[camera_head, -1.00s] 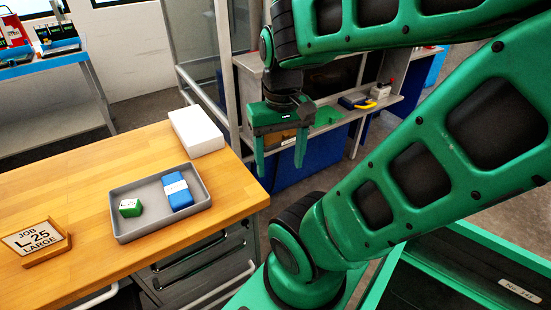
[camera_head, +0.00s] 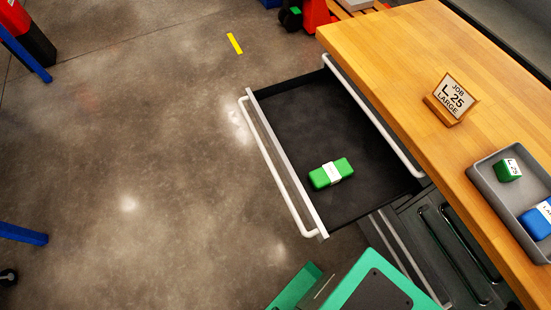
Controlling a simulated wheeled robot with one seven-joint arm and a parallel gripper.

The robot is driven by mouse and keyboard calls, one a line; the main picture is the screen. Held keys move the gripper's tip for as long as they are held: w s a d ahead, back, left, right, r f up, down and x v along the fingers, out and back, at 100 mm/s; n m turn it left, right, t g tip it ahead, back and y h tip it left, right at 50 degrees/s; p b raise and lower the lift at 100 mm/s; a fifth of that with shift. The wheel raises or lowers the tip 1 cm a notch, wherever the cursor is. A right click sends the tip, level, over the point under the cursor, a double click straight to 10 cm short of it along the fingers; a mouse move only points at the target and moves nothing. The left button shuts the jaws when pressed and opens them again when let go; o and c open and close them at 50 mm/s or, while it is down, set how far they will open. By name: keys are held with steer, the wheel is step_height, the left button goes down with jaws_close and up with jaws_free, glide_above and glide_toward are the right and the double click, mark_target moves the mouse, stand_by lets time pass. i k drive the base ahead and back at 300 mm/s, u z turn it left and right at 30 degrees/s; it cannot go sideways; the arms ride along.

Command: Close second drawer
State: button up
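A dark drawer (camera_head: 300,140) stands pulled out from under the wooden workbench (camera_head: 410,75). It has a pale front edge and a white bar handle (camera_head: 272,165) along its outer side. A green block with a white label (camera_head: 331,173) lies inside, near the front right corner. Another white bar handle (camera_head: 372,115) runs along the bench side just above the open drawer; that drawer looks shut. My gripper is outside the picture.
A grey tray (camera_head: 483,185) on the bench holds a green block (camera_head: 508,169) and a blue block (camera_head: 537,218). A job sign (camera_head: 450,100) stands beside it. More dark drawers (camera_head: 455,250) sit lower right.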

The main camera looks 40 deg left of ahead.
mark_target(309, 122)
steer(key=u, duration=1.4)
steer(key=i, duration=0.15)
steer(key=u, duration=0.5)
